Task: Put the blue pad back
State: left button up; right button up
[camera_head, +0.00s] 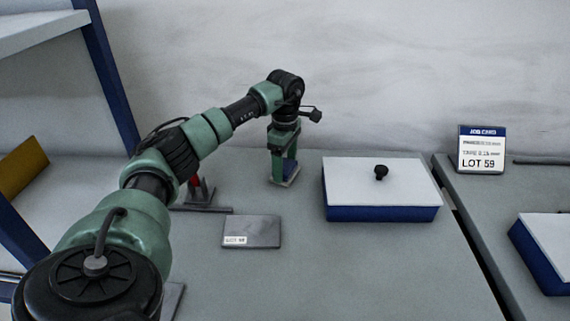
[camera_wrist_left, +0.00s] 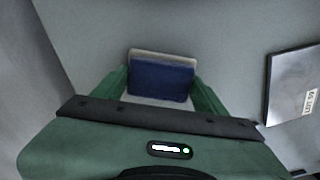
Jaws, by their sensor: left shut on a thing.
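The blue pad (camera_wrist_left: 160,80) shows in the left wrist view between the two green fingers of my left gripper (camera_wrist_left: 163,92). A pale border shows around the pad's far edge. My left gripper is shut on the pad. In the head view the left gripper (camera_head: 285,172) points down at the back of the table, left of the blue box, and a bit of the blue pad (camera_head: 290,169) shows between its fingers. A pale base shows at the fingertips; I cannot tell whether the pad touches it. My right gripper is in neither view.
A grey labelled plate (camera_head: 252,231) lies in front of the gripper. A blue box with a white lid (camera_head: 379,188) and black knob stands right of it. A dark stand with a red part (camera_head: 201,195) is left. A job card (camera_head: 482,149) reads LOT 59. The front middle is clear.

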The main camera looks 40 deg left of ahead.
aim_at(285, 166)
pick_arm(q)
jog(key=shift+f, duration=0.1)
jog(key=o, duration=1.3)
notch_tip(285, 166, up, 12)
jog(key=shift+r+b, duration=0.15)
jog(key=shift+b, duration=0.15)
